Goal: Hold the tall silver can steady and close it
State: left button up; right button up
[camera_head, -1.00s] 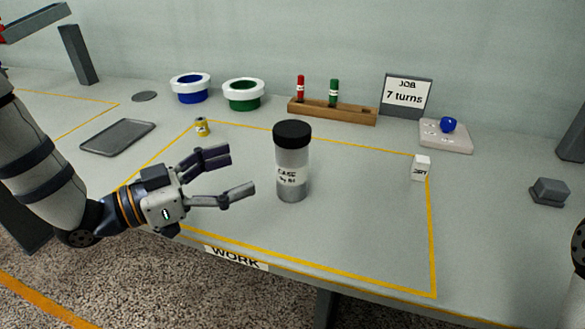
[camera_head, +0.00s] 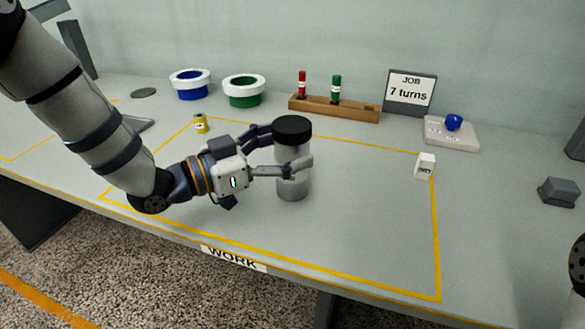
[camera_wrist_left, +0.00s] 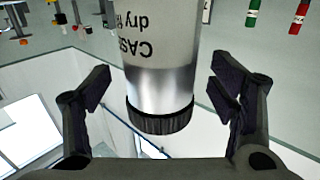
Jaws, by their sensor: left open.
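The tall silver can (camera_head: 294,187) stands upright inside the yellow work outline, with a black ribbed lid (camera_head: 292,130) on top. My left gripper (camera_head: 289,152) is open around the can's upper body, below the lid. One finger passes in front and the other goes behind, where its tip is hidden. In the left wrist view the can (camera_wrist_left: 160,75) is upside down between the spread fingers, with visible gaps on both sides. Its label and black lid (camera_wrist_left: 160,117) show there. My right gripper is out of view.
Behind are blue (camera_head: 191,86) and green (camera_head: 244,92) white-rimmed bowls, a wooden rack (camera_head: 335,108), a "7 turns" sign (camera_head: 410,92) and a pad with a blue knob (camera_head: 453,122). The front-right work area is clear.

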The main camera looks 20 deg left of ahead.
pick_arm(q)
jog(key=shift+w+d, duration=0.4)
